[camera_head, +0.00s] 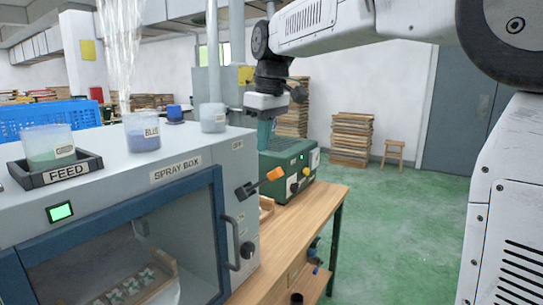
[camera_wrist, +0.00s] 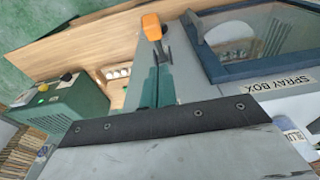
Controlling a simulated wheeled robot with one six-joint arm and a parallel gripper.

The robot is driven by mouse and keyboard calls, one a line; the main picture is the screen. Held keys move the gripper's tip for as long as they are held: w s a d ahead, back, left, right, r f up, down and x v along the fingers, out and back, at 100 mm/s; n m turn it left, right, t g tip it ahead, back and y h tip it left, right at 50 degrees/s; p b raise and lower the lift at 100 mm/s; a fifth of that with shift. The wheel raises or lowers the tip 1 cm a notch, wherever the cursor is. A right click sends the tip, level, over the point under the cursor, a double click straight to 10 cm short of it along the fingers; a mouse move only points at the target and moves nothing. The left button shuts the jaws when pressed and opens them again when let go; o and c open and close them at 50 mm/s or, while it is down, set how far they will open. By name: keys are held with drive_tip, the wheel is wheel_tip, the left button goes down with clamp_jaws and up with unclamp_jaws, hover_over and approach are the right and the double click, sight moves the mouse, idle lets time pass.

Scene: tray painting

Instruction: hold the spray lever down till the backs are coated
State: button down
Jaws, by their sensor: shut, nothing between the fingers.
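The spray lever, with its orange handle (camera_head: 275,174), sticks out from the right side of the grey spray box (camera_head: 183,190) and tilts slightly upward. The handle also shows in the wrist view (camera_wrist: 151,27). My gripper (camera_head: 264,146) is shut and empty, pointing down above the handle with a gap between them. Its teal fingers also show in the wrist view (camera_wrist: 160,75). Behind the box's blue-framed window (camera_head: 218,215), a wooden tray (camera_head: 160,282) holds several white and teal pieces. I cannot tell how far they are coated.
A cup of green (camera_head: 48,145) stands in the FEED holder (camera_head: 95,163). A blue-labelled cup (camera_head: 142,132) and another cup (camera_head: 213,117) stand on the box. A green machine (camera_head: 291,168) stands on the wooden bench (camera_head: 325,190) behind the lever. A green light (camera_head: 60,212) glows.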

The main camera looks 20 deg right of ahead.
sight(262, 182)
drive_tip(key=shift+s+d+f, duration=0.25)
drive_tip(key=shift+s+f, duration=0.1)
drive_tip(key=shift+f, duration=0.25)
drive_tip(key=shift+s+d+f, duration=0.2)
drive_tip(key=shift+s+f, duration=0.1)
drive_tip(key=shift+f, duration=0.35)
drive_tip(key=shift+s+d+f, duration=0.25)
drive_tip(key=shift+s+f, duration=0.1)
drive_tip(key=shift+f, duration=0.25)
drive_tip(key=shift+s, duration=0.1)
